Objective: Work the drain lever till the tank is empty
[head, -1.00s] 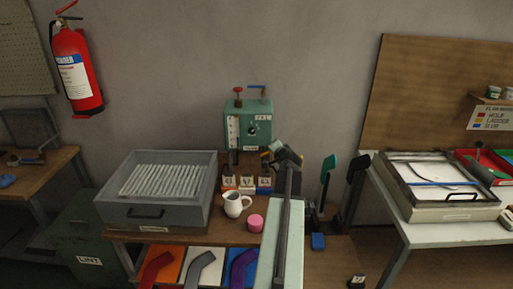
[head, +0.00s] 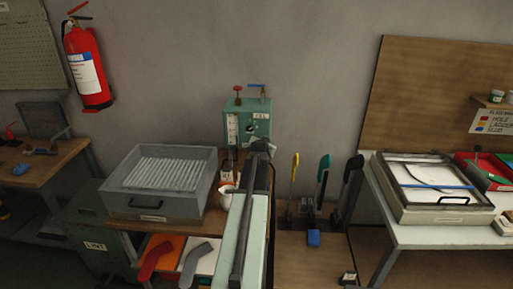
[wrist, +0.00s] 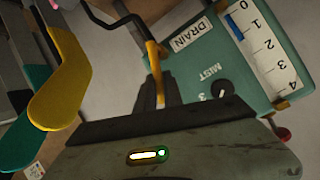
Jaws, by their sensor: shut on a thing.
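The green tank (head: 236,105) stands at the back against the wall; it also fills the right of the wrist view (wrist: 218,62). Its DRAIN label (wrist: 192,35) and white level gauge (wrist: 262,45) face me there, with a short blue bar (wrist: 234,25) near the 0 and 1 marks. The drain lever (wrist: 152,55) is a bent rod, dark above with a yellow end. My gripper (wrist: 163,92) is shut on that yellow end; the fingertips are partly hidden behind my gripper body. In the head view my arm covers the lever and the gripper.
A grey bin of white rods (head: 160,175) stands left on the table. A white mug (head: 226,196) is partly behind my arm. Yellow (head: 294,166), green (head: 323,168) and black (head: 352,170) paddles stand right of the tank. A blue block (head: 313,238) lies in front of them.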

